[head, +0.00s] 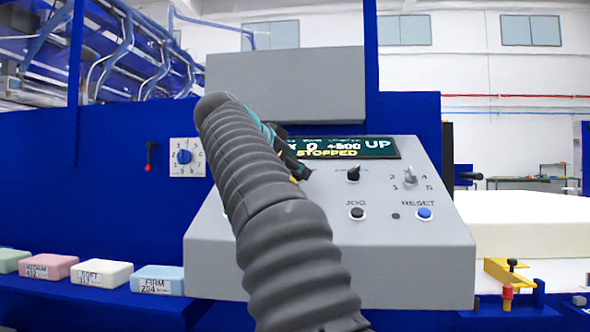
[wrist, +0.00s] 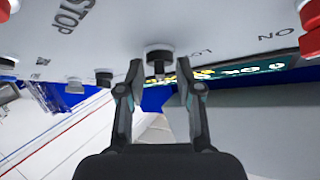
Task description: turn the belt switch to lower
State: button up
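The belt switch appears to be the black knob (wrist: 158,52) on the grey panel, with partly hidden lettering beside it that seems to start with "LO". It lies just beyond my fingertips in the wrist view, in line with the gap between them. My gripper (wrist: 159,68) is open, with clear space on both sides of the knob and no visible contact. In the head view my arm covers this part of the panel, and my fingers (head: 301,172) sit just below the display (head: 350,147), which reads "STOPPED" and "UP".
To the right on the sloped panel (head: 330,270) are another black knob (head: 353,174), a numbered selector (head: 410,177), a JOG button (head: 357,213) and a blue RESET button (head: 424,213). Red buttons (wrist: 311,42) show at the wrist view's edge. Labelled foam blocks (head: 102,272) lie left.

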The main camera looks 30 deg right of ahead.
grip_shut()
